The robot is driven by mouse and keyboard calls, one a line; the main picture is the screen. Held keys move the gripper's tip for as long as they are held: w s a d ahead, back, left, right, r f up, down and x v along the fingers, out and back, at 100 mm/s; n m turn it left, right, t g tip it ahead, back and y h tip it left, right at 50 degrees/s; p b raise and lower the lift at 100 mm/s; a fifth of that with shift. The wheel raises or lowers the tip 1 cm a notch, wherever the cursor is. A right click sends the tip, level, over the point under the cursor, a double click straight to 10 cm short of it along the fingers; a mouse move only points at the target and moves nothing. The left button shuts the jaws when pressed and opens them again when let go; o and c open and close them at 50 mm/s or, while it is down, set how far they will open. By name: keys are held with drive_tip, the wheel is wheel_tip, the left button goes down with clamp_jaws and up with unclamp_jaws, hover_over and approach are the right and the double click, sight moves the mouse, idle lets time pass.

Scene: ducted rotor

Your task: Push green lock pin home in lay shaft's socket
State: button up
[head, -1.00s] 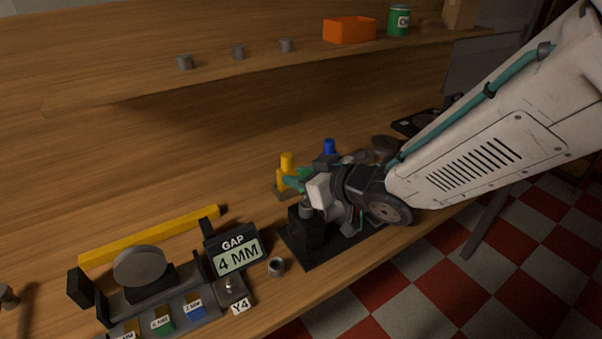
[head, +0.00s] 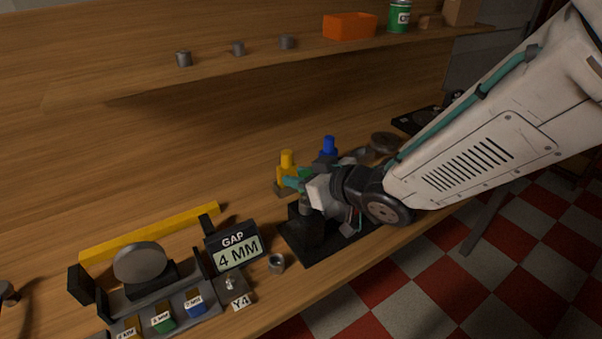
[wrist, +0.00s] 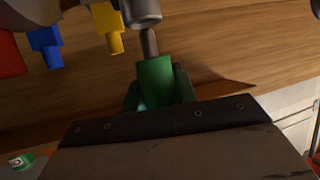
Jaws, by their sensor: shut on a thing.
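The green lock pin (wrist: 155,78) is in the wrist view, with a green block for a head and a grey shank (wrist: 150,42). My gripper (wrist: 157,86) is shut on the green head, one finger on each side. The shank points at a grey cylindrical end (wrist: 142,12), which looks like the lay shaft's socket. The shank tip meets or overlaps its rim in the picture; I cannot tell how deep it is. In the head view my gripper (head: 303,187) is over the black stand (head: 308,235), and my wrist hides most of the shaft.
A yellow pin (head: 287,165) and a blue pin (head: 329,147) stand behind my gripper; they also show in the wrist view. The GAP 4 MM sign (head: 233,246) and a small grey cup (head: 276,263) are to the left. A shelf (head: 230,70) runs above.

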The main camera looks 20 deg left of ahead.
drive_tip(key=shift+f, duration=1.35)
drive_tip(key=o, duration=1)
drive_tip(key=shift+o, duration=0.2)
drive_tip(key=shift+d, duration=0.1)
